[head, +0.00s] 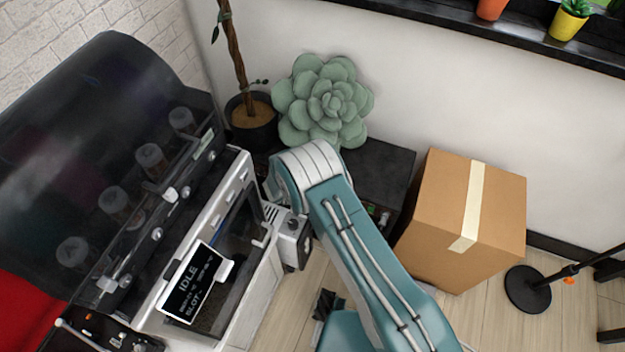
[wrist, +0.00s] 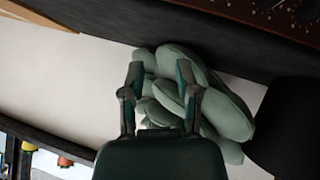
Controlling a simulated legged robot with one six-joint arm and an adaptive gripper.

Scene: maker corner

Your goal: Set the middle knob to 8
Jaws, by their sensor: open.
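In the wrist view, my gripper (wrist: 161,75) is open, its two fingers apart with nothing held between them. A green succulent-shaped cushion shows beyond the fingers. In the head view, my arm hides the gripper. A white and black machine (head: 256,168) stands at the left of the head view. Its tilted screen (head: 189,290) reads IDLE. Several small silver round parts are along its dark hood; I cannot tell whether they are knobs.
The succulent cushion (head: 300,118) leans by the wall, beside a potted plant (head: 252,133). Wooden floor shows at the lower right.

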